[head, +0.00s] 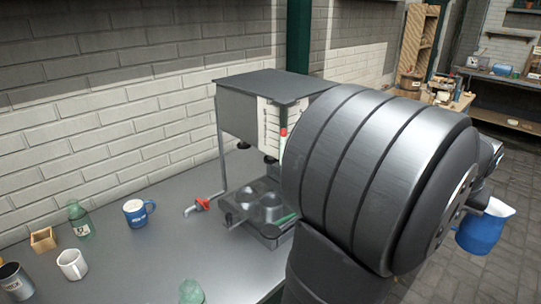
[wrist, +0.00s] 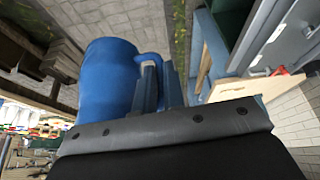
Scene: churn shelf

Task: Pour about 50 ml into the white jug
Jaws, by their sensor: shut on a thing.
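My gripper (wrist: 158,88) is shut on the handle of a blue jug (wrist: 107,75) in the wrist view. In the head view the blue jug (head: 484,232) hangs at the far right, beyond my arm, over the paved floor. Its mouth looks white inside; I cannot tell whether that is liquid or lining. A small white vessel with a handle (head: 72,264) stands upright on the grey table (head: 150,262) at the left. I cannot tell whether it is the white jug. My arm hides the table's right part.
A white-and-blue mug (head: 138,213), green bottle (head: 79,220), wooden box (head: 43,239), dark mug (head: 15,281) and greenish glass (head: 191,292) stand left and front.

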